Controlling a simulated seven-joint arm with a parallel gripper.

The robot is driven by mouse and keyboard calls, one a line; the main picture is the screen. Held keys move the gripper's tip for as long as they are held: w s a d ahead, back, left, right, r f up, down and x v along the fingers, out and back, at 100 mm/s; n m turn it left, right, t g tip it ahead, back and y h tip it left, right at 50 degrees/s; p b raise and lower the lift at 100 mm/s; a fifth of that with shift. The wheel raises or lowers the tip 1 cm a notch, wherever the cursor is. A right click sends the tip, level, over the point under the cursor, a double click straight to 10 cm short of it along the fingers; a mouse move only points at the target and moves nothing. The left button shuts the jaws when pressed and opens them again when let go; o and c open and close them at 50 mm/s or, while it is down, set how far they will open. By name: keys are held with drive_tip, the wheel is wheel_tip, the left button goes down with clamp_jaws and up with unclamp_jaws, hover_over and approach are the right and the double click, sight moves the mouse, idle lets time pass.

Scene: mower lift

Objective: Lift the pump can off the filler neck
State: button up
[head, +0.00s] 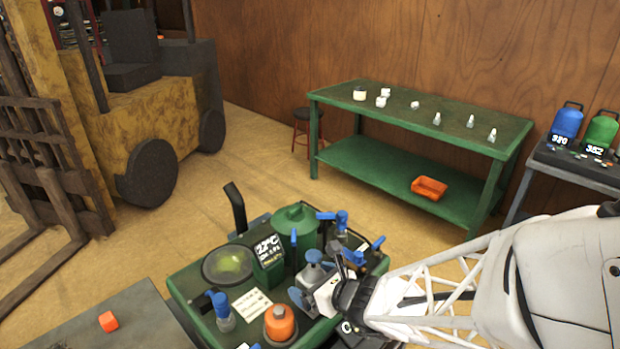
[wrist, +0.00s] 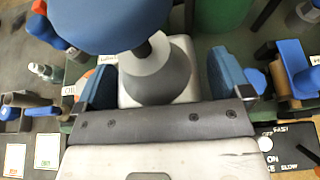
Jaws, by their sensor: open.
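What looks like the pump can, a grey cone-shaped body with a blue top (head: 315,257), stands on the green mower body (head: 188,287). In the wrist view its grey cone (wrist: 158,78) rises between my finger pads, and its broad blue top (wrist: 110,22) fills the upper left. My gripper (head: 316,280) is open, with one blue pad on each side of the cone; it also shows in the wrist view (wrist: 166,84). I cannot tell whether the pads touch the can. The filler neck is hidden from both views.
Close around are an orange can (head: 280,324), a blue-capped bottle (head: 224,311), a green tank (head: 295,224) and several blue-handled parts. A green bench (head: 420,120) with small containers stands behind. A yellow forklift (head: 160,95) is at left. The floor between is clear.

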sight(318, 272)
drive_tip(key=shift+c, duration=0.4)
drive_tip(key=shift+r, duration=0.1)
drive_tip(key=c, duration=1.7)
drive_tip(key=shift+r, duration=0.15)
drive_tip(key=shift+r, duration=0.75)
wheel_tip(318, 272, up, 2)
drive_tip(key=s+d, duration=0.1)
drive_tip(key=s, duration=0.4)
drive_tip(key=s+d, duration=0.2)
drive_tip(key=s, duration=0.3)
drive_tip(key=s+d+r, duration=0.1)
drive_tip(key=s+d, duration=0.1)
drive_tip(key=s, duration=0.3)
drive_tip(key=shift+d, duration=0.15)
